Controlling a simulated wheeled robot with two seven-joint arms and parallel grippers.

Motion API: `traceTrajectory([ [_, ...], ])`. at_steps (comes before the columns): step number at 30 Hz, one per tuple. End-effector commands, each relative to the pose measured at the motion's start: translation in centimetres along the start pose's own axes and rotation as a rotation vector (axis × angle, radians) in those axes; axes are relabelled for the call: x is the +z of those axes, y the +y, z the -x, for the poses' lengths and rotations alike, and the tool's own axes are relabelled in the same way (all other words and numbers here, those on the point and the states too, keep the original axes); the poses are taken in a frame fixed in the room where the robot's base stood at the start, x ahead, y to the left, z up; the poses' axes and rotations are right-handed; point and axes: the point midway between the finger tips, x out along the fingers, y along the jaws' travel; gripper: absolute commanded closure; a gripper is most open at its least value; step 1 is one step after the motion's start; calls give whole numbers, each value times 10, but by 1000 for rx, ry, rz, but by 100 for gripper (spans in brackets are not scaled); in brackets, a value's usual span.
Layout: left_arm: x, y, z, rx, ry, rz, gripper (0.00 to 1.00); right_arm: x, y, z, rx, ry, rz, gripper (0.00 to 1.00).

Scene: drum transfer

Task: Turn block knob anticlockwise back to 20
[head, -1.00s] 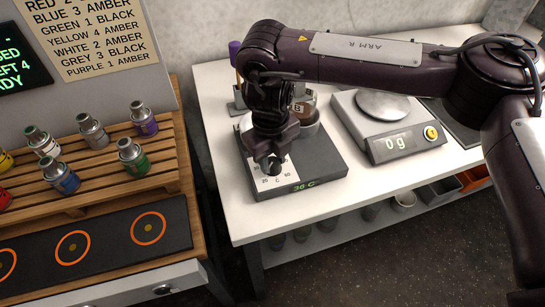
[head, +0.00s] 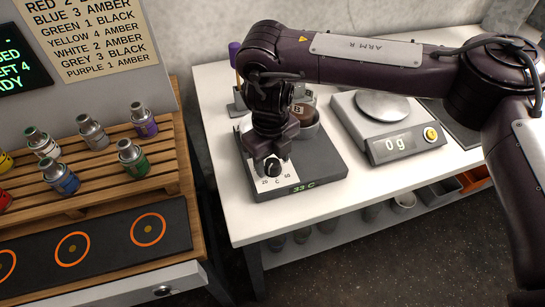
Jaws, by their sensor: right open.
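The heating block (head: 318,165) is a dark grey box on the white bench, and its small green display (head: 303,189) reads 33 C. Its black knob (head: 272,169) sits on a white dial plate (head: 263,184) with 20 at the left and 60 at the right. The pointer on the knob is too small to read. My right gripper (head: 268,155) is open, just above and behind the knob, pointing down; it seems to hold nothing. My arm hides part of the block's top. My left gripper is out of view.
A scale (head: 390,140) reading 0 g stands right of the block. A brown-capped container marked B (head: 303,113) is at the block's back. A purple-handled tool (head: 235,55) stands behind left. Several small cans sit on the wooden rack (head: 105,195) at left.

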Motion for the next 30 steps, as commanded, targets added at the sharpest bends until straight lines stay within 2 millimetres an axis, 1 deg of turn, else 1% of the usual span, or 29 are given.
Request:
traceTrajectory([
  [2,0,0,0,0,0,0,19,0,0,5,-1,-2,1,47],
  [4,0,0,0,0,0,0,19,1,-1,14,-3,-4,1,47],
  [12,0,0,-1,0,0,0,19,1,-1,59,-5,-4,0,47],
  [16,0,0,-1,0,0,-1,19,1,0,73,-2,-3,1,47],
  [21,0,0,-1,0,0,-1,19,0,0,78,-1,-1,0,47],
  [30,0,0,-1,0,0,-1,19,0,0,78,0,-1,0,47],
])
